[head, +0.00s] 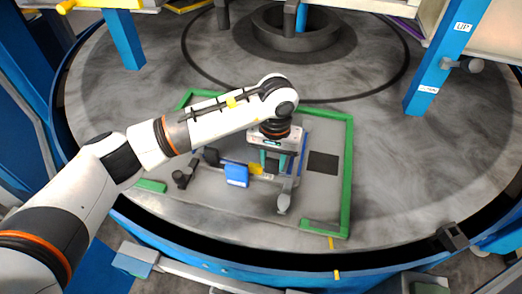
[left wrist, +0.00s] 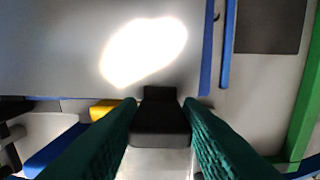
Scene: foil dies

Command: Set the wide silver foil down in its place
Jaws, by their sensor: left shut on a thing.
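My left gripper (head: 273,166) points down inside the green frame on the round table. In the left wrist view its green fingers (left wrist: 162,125) are shut on a black grip piece (left wrist: 160,118). A wide silver plate (left wrist: 60,45), with a bright glare, lies beyond the grip piece and looks like the wide silver foil. I cannot tell whether it touches the surface below. A blue edge (left wrist: 207,45) runs along its right side. In the head view my arm and hand hide most of it. My right gripper is not in view.
The green frame (head: 347,175) surrounds the work area. Inside it are a dark square (head: 323,162), a blue block (head: 236,175), a yellow piece (head: 256,169) and black knobs (head: 181,178). A silver handle-like part (head: 284,201) stands in front. The round table (head: 420,160) is clear at right.

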